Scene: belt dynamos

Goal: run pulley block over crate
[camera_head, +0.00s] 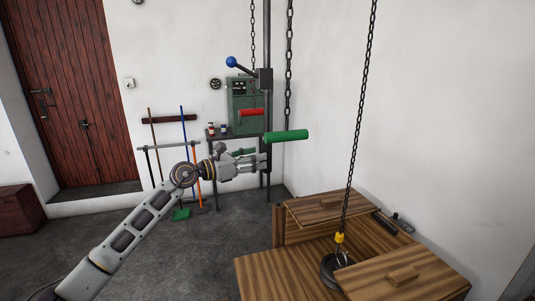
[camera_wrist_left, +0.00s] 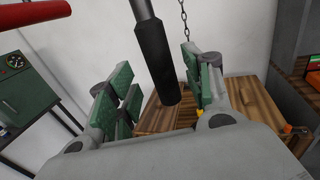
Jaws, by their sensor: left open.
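A yellow hook block (camera_head: 340,238) hangs on a dark chain (camera_head: 355,130) in the head view. Below it a dark round weight (camera_head: 334,272) sits in the opening of a wooden crate (camera_head: 258,275); whether it rests on the bottom is hidden. My left gripper (camera_head: 262,162) is open beside the dark vertical post, below a green handle (camera_head: 287,136). In the left wrist view a dark rod with a black grip (camera_wrist_left: 158,60) shows between the green-padded fingers of the gripper (camera_wrist_left: 160,90); contact cannot be told. My right gripper is not in view.
A green machine (camera_head: 243,100) with a red handle (camera_head: 251,112) stands behind, with a blue-knobbed lever (camera_head: 231,62) above. Brooms (camera_head: 185,140) lean on a rack at the wall. A red-brown door (camera_head: 70,90) is at the left.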

